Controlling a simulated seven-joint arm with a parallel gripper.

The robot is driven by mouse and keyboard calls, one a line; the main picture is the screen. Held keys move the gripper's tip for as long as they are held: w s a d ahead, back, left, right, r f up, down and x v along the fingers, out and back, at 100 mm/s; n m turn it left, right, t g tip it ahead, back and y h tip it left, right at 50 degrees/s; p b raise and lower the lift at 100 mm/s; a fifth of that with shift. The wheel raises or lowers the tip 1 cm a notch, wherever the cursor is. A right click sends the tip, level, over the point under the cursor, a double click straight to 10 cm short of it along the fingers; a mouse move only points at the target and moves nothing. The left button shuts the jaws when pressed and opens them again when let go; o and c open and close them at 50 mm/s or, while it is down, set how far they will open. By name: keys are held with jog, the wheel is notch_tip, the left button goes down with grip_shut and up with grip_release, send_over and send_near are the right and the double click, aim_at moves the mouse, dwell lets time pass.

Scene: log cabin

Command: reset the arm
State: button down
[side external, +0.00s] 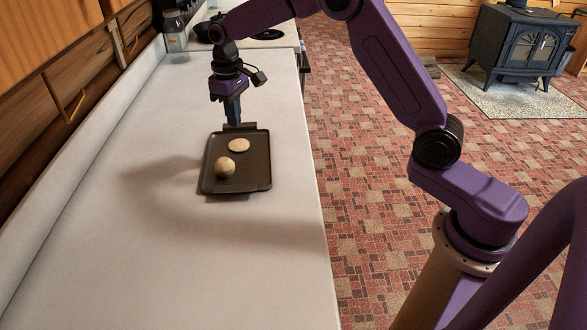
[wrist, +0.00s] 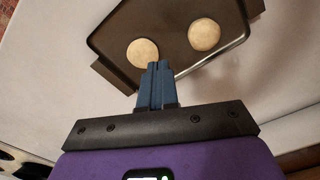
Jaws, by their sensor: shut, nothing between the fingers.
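My gripper (side external: 234,120) points down over the far end of a dark baking tray (side external: 258,180) on the counter, near the tray's far handle. In the wrist view its blue fingers (wrist: 156,66) are together with nothing between them. The tray (wrist: 180,18) holds two pale round items. One is flat (side external: 239,145), lies nearer the gripper, and also shows beside the fingertips in the wrist view (wrist: 141,50). The other looks like a ball (side external: 225,167) in the side view and lies farther from the gripper; it also shows in the wrist view (wrist: 204,34).
The white counter (side external: 150,260) is clear in front of the tray. A glass jar (side external: 175,32) stands at the back left, near a dark pan (side external: 205,30) and stove top. Wooden cabinets (side external: 60,70) line the left. A black stove (side external: 515,45) stands far off on the right.

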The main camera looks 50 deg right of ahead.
jog(key=s+a+r+n, duration=0.2)
jog(key=s, duration=0.8)
jog(key=s+a+r+n, duration=0.2)
jog(key=s+a+r, duration=0.1)
jog(key=s, duration=0.7)
jog(key=s+d+f+n, duration=0.1)
jog(key=s+d, duration=0.3)
jog(key=s, duration=0.6)
jog(key=s+d+f+n, duration=0.1)
jog(key=s+d+n, duration=0.2)
jog(key=s, duration=0.8)
jog(key=shift+d+n, duration=0.3)
jog(key=shift+d, duration=0.4)
